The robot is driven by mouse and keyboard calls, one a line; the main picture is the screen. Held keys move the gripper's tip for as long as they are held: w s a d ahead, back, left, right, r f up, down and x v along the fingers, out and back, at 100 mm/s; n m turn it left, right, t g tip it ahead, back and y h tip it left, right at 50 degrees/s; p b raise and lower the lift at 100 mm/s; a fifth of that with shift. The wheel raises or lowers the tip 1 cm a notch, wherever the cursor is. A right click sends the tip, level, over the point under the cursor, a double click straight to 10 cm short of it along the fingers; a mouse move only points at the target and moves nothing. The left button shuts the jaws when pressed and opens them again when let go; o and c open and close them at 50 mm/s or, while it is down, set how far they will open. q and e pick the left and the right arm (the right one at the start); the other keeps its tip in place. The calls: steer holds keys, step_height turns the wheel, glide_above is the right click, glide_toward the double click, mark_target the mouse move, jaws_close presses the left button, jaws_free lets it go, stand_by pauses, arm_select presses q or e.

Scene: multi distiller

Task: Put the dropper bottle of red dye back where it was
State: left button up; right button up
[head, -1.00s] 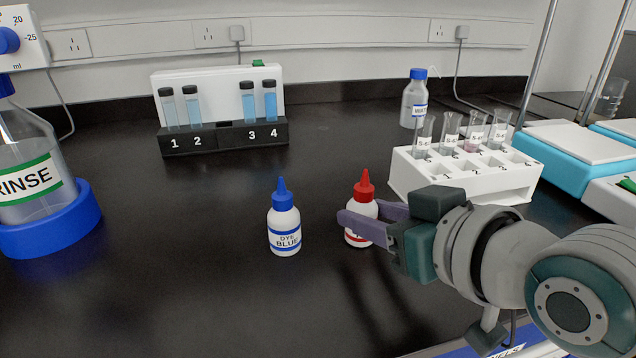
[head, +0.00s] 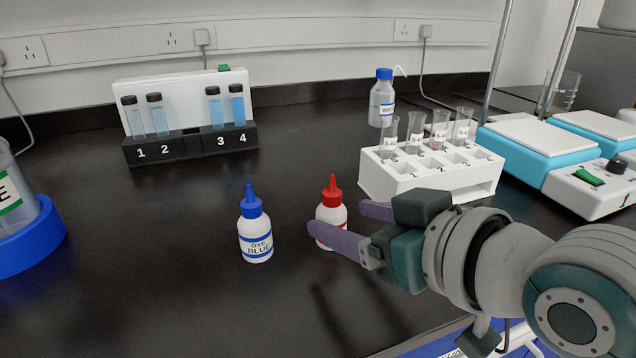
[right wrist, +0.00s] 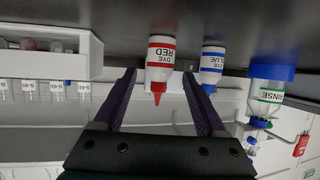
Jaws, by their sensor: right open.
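The red dye dropper bottle (head: 331,211), white with a red cap and tip, stands upright on the black bench. In the right wrist view the bottle (right wrist: 160,55) shows upside down, label readable, between the fingertips with a gap on each side. My right gripper (head: 340,222) is open around it, and its near finger hides part of the bottle's lower body in the head view. The blue dye bottle (head: 256,235) stands upright to the left, and it also shows in the right wrist view (right wrist: 213,62). My left gripper is not in view.
A white rack (head: 425,182) with several tubes stands behind my right gripper. A black numbered rack (head: 190,146) with capped blue vials is at the back left. A blue-capped bottle (head: 382,103) stands behind. A rinse bottle's blue holder (head: 35,240) is at left. The front bench is clear.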

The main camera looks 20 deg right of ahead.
steer(key=p+v, duration=0.1)
steer(key=v, duration=0.8)
steer(key=shift+s+p, duration=0.15)
steer(key=shift+p, duration=0.15)
steer(key=shift+s+d, duration=0.1)
steer(key=shift+s, duration=0.15)
steer(key=s+d+f+g+h, duration=0.1)
steer(key=s+f+g, duration=0.2)
steer(key=s, duration=0.4)
steer(key=s+d+f+m+g+h, duration=0.1)
steer(key=s+f+g+h, duration=0.1)
steer(key=s+f+g, duration=0.2)
steer(key=s+g, duration=0.2)
steer(key=shift+s, duration=0.4)
